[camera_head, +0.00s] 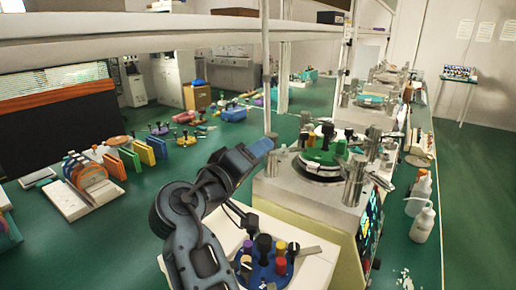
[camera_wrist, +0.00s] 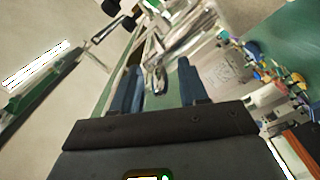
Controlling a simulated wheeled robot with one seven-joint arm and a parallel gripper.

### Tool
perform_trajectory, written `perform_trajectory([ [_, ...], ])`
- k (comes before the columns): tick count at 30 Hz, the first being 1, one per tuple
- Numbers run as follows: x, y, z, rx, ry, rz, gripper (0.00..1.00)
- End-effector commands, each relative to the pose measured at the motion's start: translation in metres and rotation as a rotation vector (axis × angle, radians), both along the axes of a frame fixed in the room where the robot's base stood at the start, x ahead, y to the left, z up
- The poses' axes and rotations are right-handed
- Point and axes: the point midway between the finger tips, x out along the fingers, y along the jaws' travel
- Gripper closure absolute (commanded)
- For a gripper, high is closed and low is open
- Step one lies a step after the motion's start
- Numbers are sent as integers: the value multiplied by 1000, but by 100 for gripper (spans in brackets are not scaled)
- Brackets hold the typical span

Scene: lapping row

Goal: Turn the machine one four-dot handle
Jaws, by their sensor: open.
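The nearest lapping machine (camera_head: 280,190) stands right of centre in the head view, a pale box with a round top. On its green plate (camera_head: 318,157) stand several knobbed handles (camera_head: 327,132) in black, orange and other colours, close together. Dots are too small to make out, so I cannot tell which handle has four. My gripper (camera_head: 270,146) is at the left of the machine's top, apart from the handles as far as I can see. In the wrist view my gripper (camera_wrist: 158,80) shows two blue fingers apart, with nothing held between them.
A blue round holder (camera_head: 257,272) with several coloured knobs sits on a pale surface in front. Steel cylinders (camera_head: 355,180) stand around the machine's top. White bottles (camera_head: 423,222) stand at the right on the green bench. Coloured racks (camera_head: 140,150) are at the left. A post (camera_head: 266,70) rises behind my gripper.

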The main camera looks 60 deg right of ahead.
Motion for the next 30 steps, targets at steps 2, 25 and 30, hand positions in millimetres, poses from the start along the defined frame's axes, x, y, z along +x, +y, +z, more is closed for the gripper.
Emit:
perform_trajectory([
  [2,0,-4,0,0,1,0,57],
  [25,0,-5,-1,0,1,0,100],
  [30,0,-5,-1,0,1,0,100],
])
